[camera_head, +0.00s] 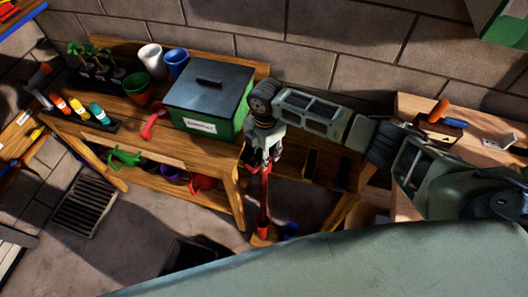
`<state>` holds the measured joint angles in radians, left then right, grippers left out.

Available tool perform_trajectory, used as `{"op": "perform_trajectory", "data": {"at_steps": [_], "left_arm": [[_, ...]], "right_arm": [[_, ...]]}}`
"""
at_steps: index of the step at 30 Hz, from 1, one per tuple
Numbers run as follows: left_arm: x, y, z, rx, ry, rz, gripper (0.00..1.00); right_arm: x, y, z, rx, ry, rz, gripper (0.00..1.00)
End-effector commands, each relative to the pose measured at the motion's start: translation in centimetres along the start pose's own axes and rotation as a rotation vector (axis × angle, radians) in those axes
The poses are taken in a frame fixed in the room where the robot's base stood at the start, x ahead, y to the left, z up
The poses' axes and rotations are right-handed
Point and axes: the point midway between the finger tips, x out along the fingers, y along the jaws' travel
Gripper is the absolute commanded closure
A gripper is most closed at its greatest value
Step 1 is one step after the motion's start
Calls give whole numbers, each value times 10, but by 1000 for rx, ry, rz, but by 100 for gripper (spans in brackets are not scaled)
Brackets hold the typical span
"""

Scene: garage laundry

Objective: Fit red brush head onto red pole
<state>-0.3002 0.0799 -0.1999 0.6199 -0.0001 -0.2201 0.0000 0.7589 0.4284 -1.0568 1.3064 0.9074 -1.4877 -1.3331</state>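The red pole (263,205) stands near upright beside the right end of the wooden bench. My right gripper (262,162) comes in from the right, points down and appears shut around the pole's upper end. The pole's foot is near the floor by a small wooden piece; its lower end is hard to make out. My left gripper is not in view.
A green box (244,112) with a dark lid stands on the wooden bench (100,130). Green, purple and red items sit on the shelf below. A second bench (455,110) is at right. A drain grate (84,205) lies on the floor.

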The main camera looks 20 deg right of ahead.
Motion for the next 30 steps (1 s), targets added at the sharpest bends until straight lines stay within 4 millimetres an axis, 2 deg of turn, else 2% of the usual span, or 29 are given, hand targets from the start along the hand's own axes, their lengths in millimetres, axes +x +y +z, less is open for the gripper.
{"op": "perform_trajectory", "data": {"at_steps": [14, 15, 21, 30], "left_arm": [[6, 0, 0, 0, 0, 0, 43], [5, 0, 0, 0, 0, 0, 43], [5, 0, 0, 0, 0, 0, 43], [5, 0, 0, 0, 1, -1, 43]], "right_arm": [[10, 0, 0, 0, 0, 0, 94], [9, 0, 0, 0, 0, 0, 63], [9, 0, 0, 0, 0, 0, 45], [9, 0, 0, 0, 0, 0, 44]]}}
